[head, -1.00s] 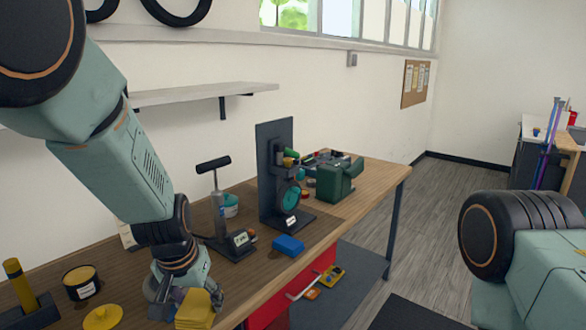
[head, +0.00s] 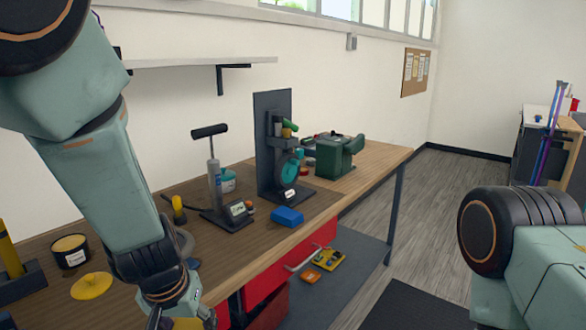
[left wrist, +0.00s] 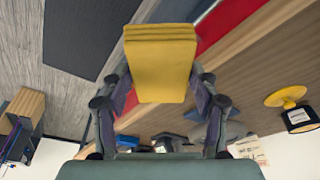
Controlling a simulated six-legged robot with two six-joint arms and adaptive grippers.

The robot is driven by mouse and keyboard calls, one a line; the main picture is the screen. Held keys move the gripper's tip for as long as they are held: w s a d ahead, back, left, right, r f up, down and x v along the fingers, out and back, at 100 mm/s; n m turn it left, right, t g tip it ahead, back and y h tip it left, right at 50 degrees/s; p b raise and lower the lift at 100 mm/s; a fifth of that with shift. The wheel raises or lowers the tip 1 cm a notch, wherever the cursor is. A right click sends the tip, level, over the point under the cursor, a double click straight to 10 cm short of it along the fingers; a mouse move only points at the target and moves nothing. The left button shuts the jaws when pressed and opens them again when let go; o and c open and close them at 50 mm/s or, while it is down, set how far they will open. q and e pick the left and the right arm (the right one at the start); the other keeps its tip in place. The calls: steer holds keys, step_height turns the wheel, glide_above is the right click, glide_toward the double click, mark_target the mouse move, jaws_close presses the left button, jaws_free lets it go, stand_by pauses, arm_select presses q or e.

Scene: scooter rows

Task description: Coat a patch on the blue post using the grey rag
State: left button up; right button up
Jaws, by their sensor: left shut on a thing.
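My left gripper (left wrist: 160,112) is shut on a folded yellow cloth (left wrist: 160,62), which fills the middle of the left wrist view. In the head view the cloth (head: 188,324) shows only partly at the bottom edge, by the bench's front edge. No grey rag is visible. An open round tin (head: 70,251) with yellowish contents stands on the bench, left of the gripper, with a yellow lid (head: 92,286) in front of it. A yellow post (head: 9,252) stands in a dark base at the far left. I see no clear blue post on the bench. My right gripper is out of view.
The wooden bench (head: 345,188) carries a pump-like tool (head: 214,180), a blue block (head: 288,216), a dark upright stand (head: 272,140) and a green machine (head: 338,158). A red drawer front (head: 312,250) and a lower shelf are below.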

arm_select(q)
steer(key=b+x, duration=0.1)
steer(key=x, duration=0.1)
steer(key=s+b+x, duration=0.1)
steer(key=b+x, duration=0.1)
steer(key=shift+a+f, duration=0.1)
steer(key=shift+f, duration=0.3)
steer(key=shift+f+b, duration=0.65)
steer(key=shift+b, duration=0.3)
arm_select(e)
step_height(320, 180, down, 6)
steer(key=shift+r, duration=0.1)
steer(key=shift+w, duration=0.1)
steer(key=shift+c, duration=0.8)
